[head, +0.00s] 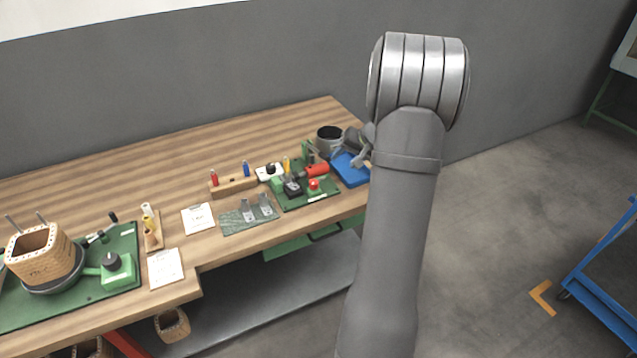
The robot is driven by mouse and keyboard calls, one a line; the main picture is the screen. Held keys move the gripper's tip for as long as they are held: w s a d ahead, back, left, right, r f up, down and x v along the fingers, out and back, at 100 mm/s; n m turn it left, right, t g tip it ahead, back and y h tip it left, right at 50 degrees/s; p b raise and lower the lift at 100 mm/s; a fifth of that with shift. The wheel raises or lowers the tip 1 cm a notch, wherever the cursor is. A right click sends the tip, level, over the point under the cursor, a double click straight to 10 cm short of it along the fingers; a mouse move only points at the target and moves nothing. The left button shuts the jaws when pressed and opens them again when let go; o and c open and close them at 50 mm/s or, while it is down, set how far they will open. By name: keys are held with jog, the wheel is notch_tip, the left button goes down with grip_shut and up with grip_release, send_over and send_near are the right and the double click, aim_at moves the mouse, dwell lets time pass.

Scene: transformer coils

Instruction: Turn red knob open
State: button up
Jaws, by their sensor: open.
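A small red knob (314,184) sits near the front right of a green board (322,195) on the wooden bench. A red cylinder (317,170) lies just behind it, so two red parts are close together. My gripper (362,154) is partly hidden behind my own arm. It is open, above the blue tray, to the right of the red knob and apart from it. The knob's turned position is too small to tell.
A blue tray (347,174) and a dark round pot (329,137) stand right of and behind the green board. A black-topped block (292,189) is left of the knob. A wooden rack (234,187) and metal brackets (257,207) lie further left. The rear bench is clear.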

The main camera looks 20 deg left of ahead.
jog(key=s+d+f+m+g+y, duration=0.1)
jog(key=s+d+f+m+y, duration=0.2)
jog(key=m, duration=0.5)
jog(key=m+y, duration=0.4)
jog(key=m, duration=1)
send_near(317, 183)
jog(key=x, duration=0.9)
jog(key=shift+a, duration=0.1)
jog(key=shift+c, duration=0.5)
jog(key=c, duration=0.9)
